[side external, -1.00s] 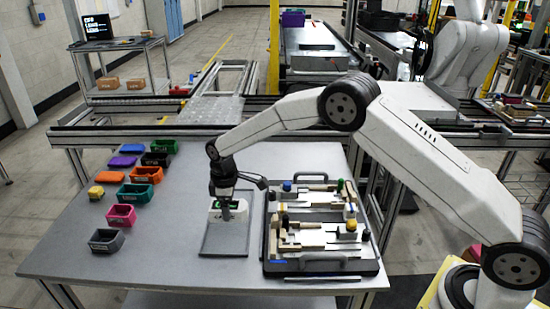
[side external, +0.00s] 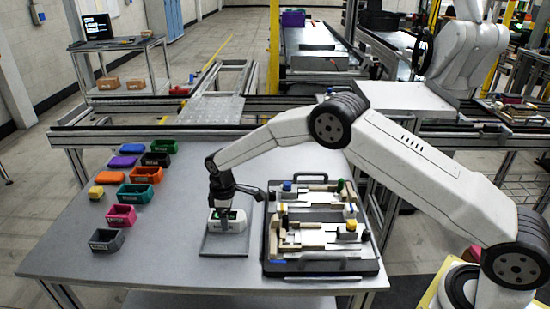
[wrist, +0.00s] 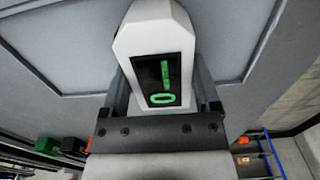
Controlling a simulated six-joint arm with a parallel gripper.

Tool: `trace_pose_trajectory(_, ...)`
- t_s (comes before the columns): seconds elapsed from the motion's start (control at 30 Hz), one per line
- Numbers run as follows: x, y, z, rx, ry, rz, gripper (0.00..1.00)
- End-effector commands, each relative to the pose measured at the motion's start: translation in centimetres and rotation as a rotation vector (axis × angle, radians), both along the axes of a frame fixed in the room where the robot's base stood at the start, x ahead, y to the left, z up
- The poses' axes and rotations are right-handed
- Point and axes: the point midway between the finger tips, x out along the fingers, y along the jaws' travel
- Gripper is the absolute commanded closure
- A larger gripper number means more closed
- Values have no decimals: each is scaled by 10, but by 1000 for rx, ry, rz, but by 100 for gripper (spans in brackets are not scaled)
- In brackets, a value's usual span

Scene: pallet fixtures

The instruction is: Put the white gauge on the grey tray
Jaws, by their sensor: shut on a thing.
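In the side external view I cannot tell whether the gauge's underside touches the tray. In the wrist view my gripper (wrist: 160,98) is shut on the gauge (wrist: 155,22), with a finger on each side. Green digits show on the gauge's screen. The tray's raised rim (wrist: 75,93) shows around the gauge there.
A black-framed fixture board (side external: 320,268) with wooden blocks and coloured parts stands just right of the tray. Several small bins, including a magenta one (side external: 121,216) and a grey one (side external: 107,241), line the table's left side. The table between bins and tray is clear.

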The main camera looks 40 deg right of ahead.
Motion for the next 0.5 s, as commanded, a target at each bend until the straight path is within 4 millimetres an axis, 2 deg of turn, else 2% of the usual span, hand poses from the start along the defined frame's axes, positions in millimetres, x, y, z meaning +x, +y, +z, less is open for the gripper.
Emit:
trace_pose_trajectory(0.3,0,0,-3,0,0,0,100)
trace_pose_trajectory(0.33,0,0,-3,0,0,0,12)
trace_pose_trajectory(0.37,0,0,-3,0,0,0,2)
trace_pose_trajectory(0.5,0,0,-3,0,0,0,0)
